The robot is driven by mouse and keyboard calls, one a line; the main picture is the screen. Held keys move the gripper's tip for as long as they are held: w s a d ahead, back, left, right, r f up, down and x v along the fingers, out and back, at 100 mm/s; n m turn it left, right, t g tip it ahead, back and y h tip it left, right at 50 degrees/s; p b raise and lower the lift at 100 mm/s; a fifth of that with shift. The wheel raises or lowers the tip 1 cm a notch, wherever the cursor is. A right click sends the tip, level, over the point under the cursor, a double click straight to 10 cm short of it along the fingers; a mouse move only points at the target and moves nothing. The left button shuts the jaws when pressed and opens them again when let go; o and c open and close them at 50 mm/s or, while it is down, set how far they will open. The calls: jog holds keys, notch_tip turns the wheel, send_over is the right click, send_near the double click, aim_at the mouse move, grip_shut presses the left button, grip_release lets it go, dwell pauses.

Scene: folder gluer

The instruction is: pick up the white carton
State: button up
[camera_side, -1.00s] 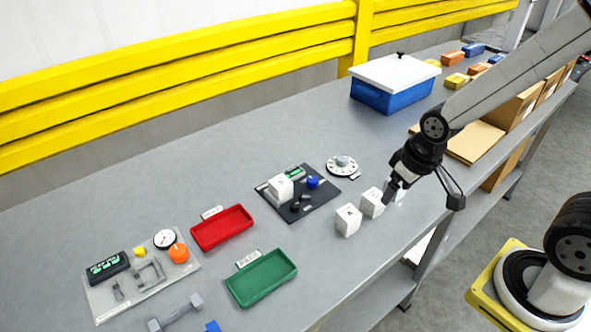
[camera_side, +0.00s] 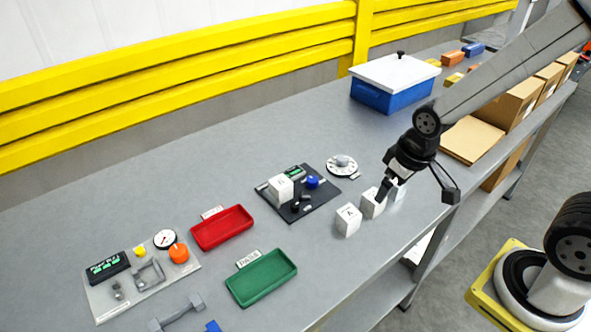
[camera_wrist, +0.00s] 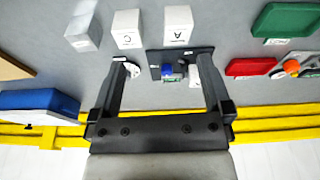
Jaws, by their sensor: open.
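Several white cartons are in view. The one marked A (camera_side: 348,220) stands on the grey bench at the front of a short row, and also shows in the wrist view (camera_wrist: 178,25). The one marked C (camera_wrist: 126,28) is beside it; in the side view (camera_side: 371,206) my gripper partly covers it. A third carton (camera_wrist: 82,32) is at the row's other end, partly hidden in the side view. Another white carton (camera_side: 280,187) sits on the black fixture plate (camera_side: 322,199). My gripper (camera_side: 382,193) is open, its fingers close above carton C, contact unclear.
A red tray (camera_side: 222,228) and a green tray (camera_side: 262,278) lie left of the cartons. A white dial (camera_side: 342,166) lies behind the row. A blue lidded box (camera_side: 390,97) stands farther back. The bench's front edge is close to the row.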

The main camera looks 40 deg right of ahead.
jog(key=w+a+n+g, duration=0.1)
jog(key=w+a+n, duration=0.2)
jog(key=w+n, duration=0.75)
jog(key=n+g, duration=0.1)
jog(key=n, duration=0.5)
send_over(281, 182)
jog(key=f, duration=0.4)
jog(key=shift+s+d+f, duration=0.25)
jog(key=shift+s+d, duration=0.05)
jog(key=shift+w+a+f+n+g, duration=0.3)
jog(key=shift+w+a+n, duration=0.05)
jog(key=shift+w+n, duration=0.1)
jog(key=shift+f, duration=0.1)
jog(key=shift+f, duration=1.2)
jog(key=shift+f, duration=0.1)
jog(key=shift+s+f, duration=0.1)
jog(key=shift+f, duration=2.4)
jog(key=shift+c, duration=0.2)
